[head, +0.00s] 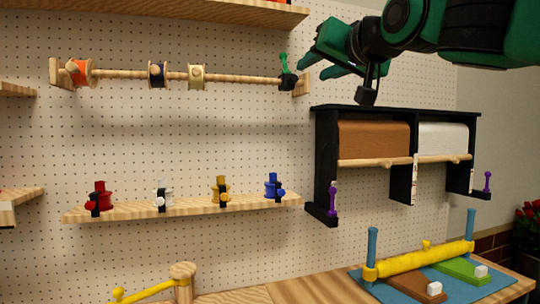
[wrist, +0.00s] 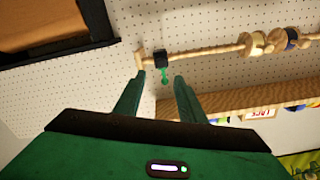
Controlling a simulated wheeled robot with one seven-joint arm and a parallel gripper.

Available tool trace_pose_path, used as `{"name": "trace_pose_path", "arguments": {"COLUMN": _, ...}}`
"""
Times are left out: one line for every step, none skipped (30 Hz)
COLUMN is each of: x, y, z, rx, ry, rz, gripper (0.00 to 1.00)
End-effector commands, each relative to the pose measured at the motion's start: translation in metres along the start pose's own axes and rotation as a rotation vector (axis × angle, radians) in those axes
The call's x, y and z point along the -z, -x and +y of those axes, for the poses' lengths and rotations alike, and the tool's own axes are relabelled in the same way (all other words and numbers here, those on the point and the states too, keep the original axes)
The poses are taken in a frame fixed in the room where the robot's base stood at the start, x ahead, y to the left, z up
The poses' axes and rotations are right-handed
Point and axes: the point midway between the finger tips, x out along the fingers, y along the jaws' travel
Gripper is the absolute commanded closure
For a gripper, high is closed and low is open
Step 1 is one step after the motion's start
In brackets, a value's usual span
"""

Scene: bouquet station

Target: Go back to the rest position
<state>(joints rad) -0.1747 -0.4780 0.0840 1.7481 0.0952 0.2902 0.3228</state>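My gripper (head: 312,66) is at the upper middle of the head view, raised in front of the pegboard, with its green fingers pointing left toward the right end of the wooden spool rod (head: 130,74). In the wrist view my gripper (wrist: 160,77) has its two fingers apart with nothing held between them. A black block with a green lever (head: 286,78) sits at the rod's right end. It also shows in the wrist view (wrist: 160,58), beyond the fingertips and seen through the gap. The fingers look clear of it.
Orange, navy and cream spools (head: 157,75) hang on the rod. A shelf (head: 130,210) below holds several coloured spools. A black paper-roll rack (head: 324,150) with purple levers hangs at right below my arm. A blue mat (head: 455,290) with a yellow roller lies on the table.

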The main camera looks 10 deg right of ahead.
Motion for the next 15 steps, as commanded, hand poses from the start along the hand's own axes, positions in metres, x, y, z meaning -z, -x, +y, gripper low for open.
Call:
{"name": "trace_pose_path", "arguments": {"x": -0.001, "y": 0.0, "z": 0.001, "rx": -0.002, "ry": 0.0, "rz": -0.002, "gripper": 0.63}}
{"name": "trace_pose_path", "arguments": {"x": -0.003, "y": -0.001, "z": 0.003, "rx": -0.006, "ry": 0.001, "rz": -0.006, "gripper": 0.63}}
{"name": "trace_pose_path", "arguments": {"x": -0.007, "y": -0.002, "z": 0.008, "rx": -0.016, "ry": 0.002, "rz": -0.015, "gripper": 0.63}}
{"name": "trace_pose_path", "arguments": {"x": -0.011, "y": -0.003, "z": 0.013, "rx": -0.026, "ry": 0.004, "rz": -0.025, "gripper": 0.63}}
{"name": "trace_pose_path", "arguments": {"x": -0.017, "y": -0.004, "z": 0.021, "rx": -0.04, "ry": 0.006, "rz": -0.039, "gripper": 0.63}}
{"name": "trace_pose_path", "arguments": {"x": -0.028, "y": -0.005, "z": 0.033, "rx": -0.065, "ry": 0.01, "rz": -0.065, "gripper": 0.63}}
{"name": "trace_pose_path", "arguments": {"x": -0.037, "y": -0.006, "z": 0.044, "rx": -0.086, "ry": 0.014, "rz": -0.087, "gripper": 0.63}}
{"name": "trace_pose_path", "arguments": {"x": -0.049, "y": -0.007, "z": 0.056, "rx": -0.109, "ry": 0.016, "rz": -0.114, "gripper": 0.63}}
{"name": "trace_pose_path", "arguments": {"x": -0.065, "y": -0.007, "z": 0.074, "rx": -0.144, "ry": 0.019, "rz": -0.152, "gripper": 0.63}}
{"name": "trace_pose_path", "arguments": {"x": -0.078, "y": -0.006, "z": 0.089, "rx": -0.172, "ry": 0.021, "rz": -0.184, "gripper": 0.63}}
{"name": "trace_pose_path", "arguments": {"x": -0.092, "y": -0.005, "z": 0.104, "rx": -0.2, "ry": 0.024, "rz": -0.216, "gripper": 0.63}}
{"name": "trace_pose_path", "arguments": {"x": -0.11, "y": -0.002, "z": 0.123, "rx": -0.236, "ry": 0.025, "rz": -0.26, "gripper": 0.63}}
{"name": "trace_pose_path", "arguments": {"x": -0.123, "y": 0.001, "z": 0.137, "rx": -0.263, "ry": 0.024, "rz": -0.294, "gripper": 0.63}}
{"name": "trace_pose_path", "arguments": {"x": -0.137, "y": 0.005, "z": 0.151, "rx": -0.289, "ry": 0.024, "rz": -0.327, "gripper": 0.63}}
{"name": "trace_pose_path", "arguments": {"x": -0.155, "y": 0.01, "z": 0.169, "rx": -0.323, "ry": 0.023, "rz": -0.373, "gripper": 0.63}}
